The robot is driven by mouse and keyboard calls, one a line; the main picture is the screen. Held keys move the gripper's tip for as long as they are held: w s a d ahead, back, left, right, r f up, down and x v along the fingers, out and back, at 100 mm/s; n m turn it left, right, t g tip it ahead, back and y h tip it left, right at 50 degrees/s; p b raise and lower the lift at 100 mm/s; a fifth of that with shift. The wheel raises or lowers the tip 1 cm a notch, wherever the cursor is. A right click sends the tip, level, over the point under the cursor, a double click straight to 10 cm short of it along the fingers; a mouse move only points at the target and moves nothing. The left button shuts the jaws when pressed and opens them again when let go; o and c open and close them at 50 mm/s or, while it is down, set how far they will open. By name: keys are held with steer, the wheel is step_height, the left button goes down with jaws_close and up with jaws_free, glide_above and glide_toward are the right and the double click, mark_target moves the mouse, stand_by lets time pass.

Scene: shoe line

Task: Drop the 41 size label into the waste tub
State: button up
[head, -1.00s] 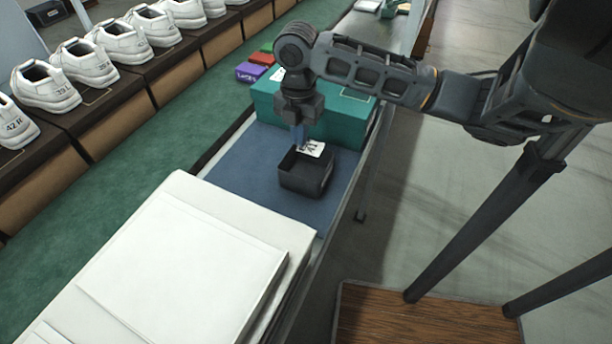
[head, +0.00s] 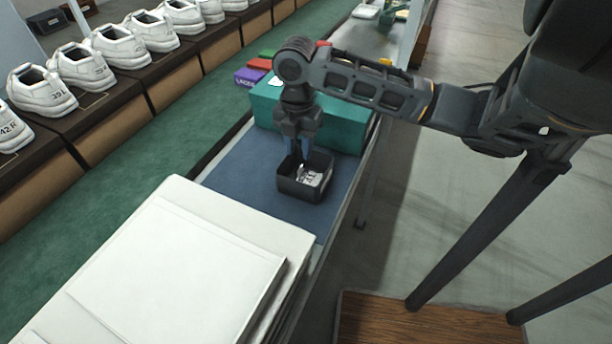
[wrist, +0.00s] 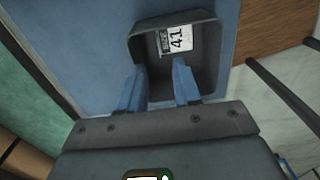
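The 41 size label (wrist: 176,40) is a small white card with black print. It lies inside the dark waste tub (wrist: 206,84), against its floor or far wall in the wrist view. In the head view the label (head: 309,177) shows inside the tub (head: 298,191), which stands on the blue mat. My gripper (wrist: 160,80) points down at the tub, its two blue fingers spread apart with nothing between them. In the head view my gripper (head: 300,157) is over the tub's back rim, the fingertips near or just inside the opening.
A teal box (head: 345,130) stands right behind the tub. A stack of white sheets or a lid (head: 180,270) is in front. Red and purple small boxes (head: 249,76) are at the back left. White shoes (head: 83,68) line the far-left shelf. The blue mat (head: 235,180) left of the tub is clear.

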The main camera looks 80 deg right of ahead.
step_height(320, 180, up, 8)
stand_by(0.5)
steer(key=shift+f, duration=0.15)
stand_by(0.3)
